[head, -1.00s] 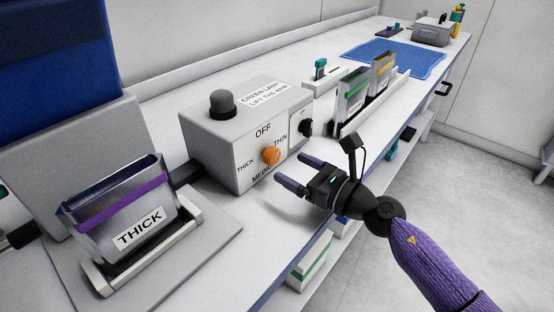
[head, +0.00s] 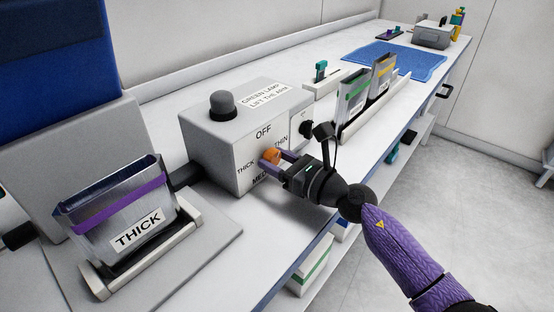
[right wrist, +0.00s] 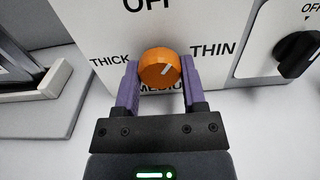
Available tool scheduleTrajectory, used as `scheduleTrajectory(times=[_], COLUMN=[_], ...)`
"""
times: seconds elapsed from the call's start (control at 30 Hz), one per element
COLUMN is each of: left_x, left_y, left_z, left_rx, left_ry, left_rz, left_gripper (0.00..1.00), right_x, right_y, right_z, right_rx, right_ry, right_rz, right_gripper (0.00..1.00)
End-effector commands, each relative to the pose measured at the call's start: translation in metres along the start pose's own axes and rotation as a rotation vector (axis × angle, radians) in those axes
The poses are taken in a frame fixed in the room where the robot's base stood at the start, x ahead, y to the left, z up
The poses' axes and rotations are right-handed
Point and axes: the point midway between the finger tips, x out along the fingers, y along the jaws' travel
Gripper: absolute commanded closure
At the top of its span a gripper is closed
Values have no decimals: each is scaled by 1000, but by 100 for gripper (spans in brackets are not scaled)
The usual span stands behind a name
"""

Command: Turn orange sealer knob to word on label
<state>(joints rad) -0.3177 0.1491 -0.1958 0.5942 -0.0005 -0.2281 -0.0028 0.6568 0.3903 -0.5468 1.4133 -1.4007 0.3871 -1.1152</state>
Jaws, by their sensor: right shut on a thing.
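The orange knob (head: 270,155) sits on the front of a grey sealer box (head: 215,145) marked OFF, THIN, MEDIUM and THICK. My right gripper (head: 276,159) is shut on the knob. In the right wrist view, its purple fingers (right wrist: 160,85) stand on the left and right sides of the knob (right wrist: 157,68). The knob's white mark slants to the upper right, roughly between OFF and THIN. The fingers partly cover the word MEDIUM. A clear holder with a purple band (head: 115,210) bears a label (head: 138,232) reading THICK. My left gripper is not in view.
A black knob (right wrist: 298,52) is on a panel right of the orange one. A dark lamp (head: 223,104) tops the box. Holders with green (head: 353,95) and yellow (head: 383,72) bands stand further along the bench. A blue mat (head: 395,58) lies beyond.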

Motion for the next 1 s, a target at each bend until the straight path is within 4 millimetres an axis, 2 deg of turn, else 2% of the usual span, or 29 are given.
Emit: scheduleTrajectory(times=[0.37,1.0], left_x=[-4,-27], left_y=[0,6], left_z=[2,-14], left_rx=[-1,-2], left_ry=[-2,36], left_rz=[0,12], left_gripper=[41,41], right_x=[0,0], right_y=[0,1], right_z=[1,2], right_rx=[59,496], right_ry=[1,0], right_rz=[-1,-1], right_gripper=[100,100])
